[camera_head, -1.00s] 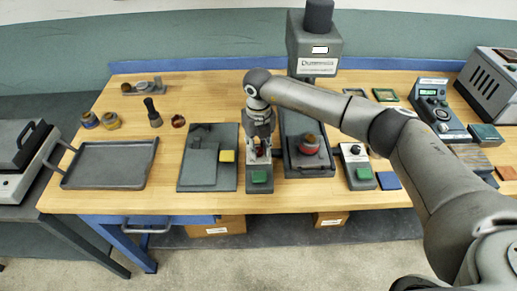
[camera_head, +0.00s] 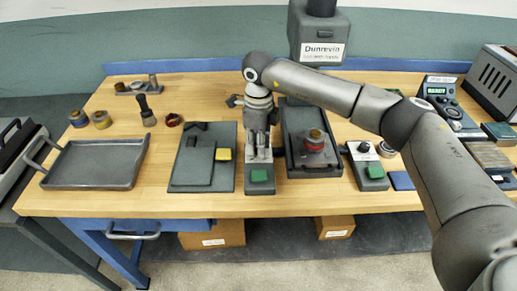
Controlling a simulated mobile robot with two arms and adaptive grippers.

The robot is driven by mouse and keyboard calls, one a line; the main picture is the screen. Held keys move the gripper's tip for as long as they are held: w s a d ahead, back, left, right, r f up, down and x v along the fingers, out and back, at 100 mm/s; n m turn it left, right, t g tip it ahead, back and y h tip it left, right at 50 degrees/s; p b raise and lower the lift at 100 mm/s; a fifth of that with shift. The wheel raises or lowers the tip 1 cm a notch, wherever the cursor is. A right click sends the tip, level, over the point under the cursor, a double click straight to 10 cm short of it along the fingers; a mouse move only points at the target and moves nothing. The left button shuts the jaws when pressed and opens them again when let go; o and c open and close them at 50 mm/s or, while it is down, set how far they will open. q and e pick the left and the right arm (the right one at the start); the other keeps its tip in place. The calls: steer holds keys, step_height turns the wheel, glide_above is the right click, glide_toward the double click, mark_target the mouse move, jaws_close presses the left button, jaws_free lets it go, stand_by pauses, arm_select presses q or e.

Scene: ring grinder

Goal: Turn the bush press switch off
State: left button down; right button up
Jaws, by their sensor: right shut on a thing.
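My right gripper (camera_head: 262,152) points down over a narrow grey switch box with a green pad (camera_head: 260,176) at its front. The gripper is shut on a small part at the top of this box; the fingers mostly hide that part. Just right of it stands the dark grey press (camera_head: 318,38), a tall column with a white label. On its bed (camera_head: 318,172) sits a round red and brown piece (camera_head: 315,140). Right of the bed is a similar box with a black knob and a green pad (camera_head: 376,171). My left gripper is out of view.
A flat grey plate (camera_head: 190,178) with a yellow block (camera_head: 223,154) lies close left of the gripper. A grey tray (camera_head: 92,184) is farther left. A blue pad (camera_head: 401,181) and a meter box (camera_head: 440,92) are to the right. Wood is bare behind the plate.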

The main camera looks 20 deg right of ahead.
steer(key=shift+n+b, duration=0.55)
steer(key=shift+n, duration=0.45)
steer(key=o, duration=1.1)
steer(key=shift+c, duration=0.2)
step_height(320, 180, up, 12)
